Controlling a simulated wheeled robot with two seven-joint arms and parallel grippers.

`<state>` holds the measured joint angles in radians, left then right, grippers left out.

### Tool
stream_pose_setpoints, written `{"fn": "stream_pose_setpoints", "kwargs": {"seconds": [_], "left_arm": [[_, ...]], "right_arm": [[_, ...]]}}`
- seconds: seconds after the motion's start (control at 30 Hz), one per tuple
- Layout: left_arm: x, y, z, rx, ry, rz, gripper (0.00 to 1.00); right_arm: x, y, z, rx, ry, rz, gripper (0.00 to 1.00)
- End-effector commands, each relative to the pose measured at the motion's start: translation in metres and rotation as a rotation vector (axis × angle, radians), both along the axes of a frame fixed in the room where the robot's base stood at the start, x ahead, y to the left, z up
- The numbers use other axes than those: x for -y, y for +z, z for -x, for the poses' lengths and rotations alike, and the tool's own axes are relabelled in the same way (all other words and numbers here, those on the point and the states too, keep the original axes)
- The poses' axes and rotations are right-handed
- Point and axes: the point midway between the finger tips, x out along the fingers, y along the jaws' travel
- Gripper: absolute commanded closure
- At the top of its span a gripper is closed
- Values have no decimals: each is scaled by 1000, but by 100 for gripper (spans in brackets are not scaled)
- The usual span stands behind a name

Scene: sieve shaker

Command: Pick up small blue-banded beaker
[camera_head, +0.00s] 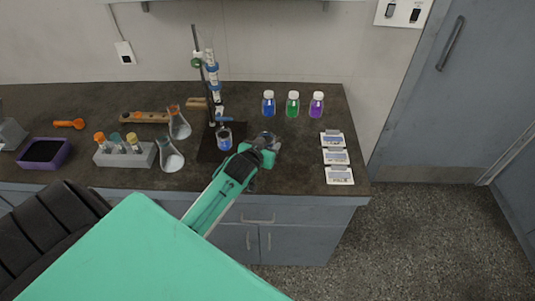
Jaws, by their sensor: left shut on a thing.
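The small blue-banded beaker (224,138) is clear glass with a blue band. It shows over a dark mat at the foot of the burette stand (211,100). My left gripper (236,145) reaches the beaker from its right side, with the wrist to the right of it. It is shut on the beaker; the fingers are small and partly hidden in this view. The beaker looks upright. I cannot tell whether it touches the mat. My right gripper is not in view.
Two conical flasks (171,158) stand left of the beaker, near a test-tube rack (125,153). Blue (268,105), green (293,105) and purple (317,105) bottles stand at the back right.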

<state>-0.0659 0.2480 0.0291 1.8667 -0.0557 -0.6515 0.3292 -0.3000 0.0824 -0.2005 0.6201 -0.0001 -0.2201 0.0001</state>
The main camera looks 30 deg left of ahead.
Motion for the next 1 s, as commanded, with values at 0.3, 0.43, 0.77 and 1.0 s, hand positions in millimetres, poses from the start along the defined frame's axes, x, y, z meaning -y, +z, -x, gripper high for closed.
{"fn": "stream_pose_setpoints", "kwargs": {"seconds": [0.3,0.43,0.77,1.0], "left_arm": [[0,45,-1,4,-1,0,79],[0,62,-1,5,0,-2,79],[0,94,-1,3,0,0,79],[0,108,-1,2,0,0,79]], "right_arm": [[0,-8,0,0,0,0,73],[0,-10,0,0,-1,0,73],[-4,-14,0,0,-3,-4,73],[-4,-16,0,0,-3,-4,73]]}}
